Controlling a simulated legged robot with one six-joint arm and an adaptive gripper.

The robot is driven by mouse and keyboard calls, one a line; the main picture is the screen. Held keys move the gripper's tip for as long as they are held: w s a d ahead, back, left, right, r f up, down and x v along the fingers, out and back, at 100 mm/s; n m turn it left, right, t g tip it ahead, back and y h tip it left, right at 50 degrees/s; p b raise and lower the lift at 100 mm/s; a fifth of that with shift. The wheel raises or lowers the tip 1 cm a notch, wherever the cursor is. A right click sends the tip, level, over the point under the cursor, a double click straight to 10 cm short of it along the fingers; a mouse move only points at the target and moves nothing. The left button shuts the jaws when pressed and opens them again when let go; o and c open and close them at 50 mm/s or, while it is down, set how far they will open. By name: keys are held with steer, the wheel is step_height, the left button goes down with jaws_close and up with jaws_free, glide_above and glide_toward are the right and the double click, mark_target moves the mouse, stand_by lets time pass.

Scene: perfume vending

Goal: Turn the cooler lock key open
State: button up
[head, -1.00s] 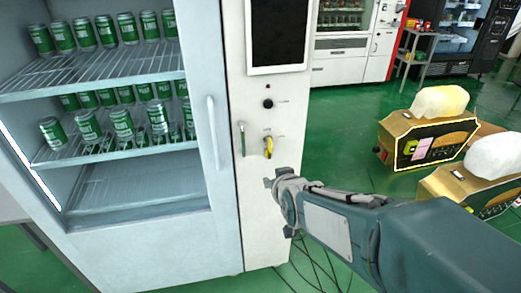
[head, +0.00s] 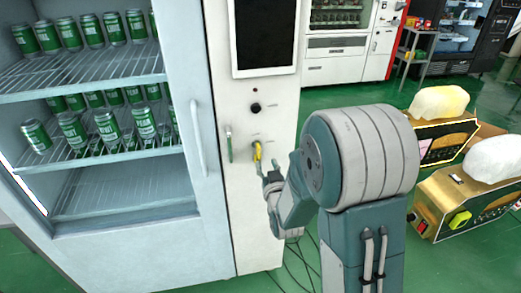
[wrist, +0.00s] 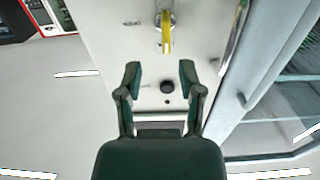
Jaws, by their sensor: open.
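The yellow lock key (head: 257,152) hangs on the front of the white panel (head: 235,195) to the right of the cooler (head: 150,240). In the wrist view the key (wrist: 165,35) is at the top centre, in a round metal lock. My gripper (head: 270,176) is just below and to the right of the key in the head view, partly hidden by my arm. In the wrist view my gripper (wrist: 160,72) is open, its fingers apart with nothing between them. The key lies beyond the fingertips; no contact shows.
A black knob (head: 255,108) sits above the key, below a dark screen (head: 265,35). A green-grey handle (head: 229,143) is left of the key. The cooler's long door handle (head: 198,138) stands out further left. Gold machines (head: 470,200) stand on the floor at right.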

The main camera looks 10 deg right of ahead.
mark_target(259, 153)
steer(key=w, duration=0.4)
steer(key=w+a, duration=0.1)
steer(key=w, duration=0.2)
steer(key=shift+a, duration=0.1)
steer(key=shift+w, duration=0.25)
steer(key=shift+d, duration=0.3)
jaws_close()
steer(key=shift+a, duration=0.1)
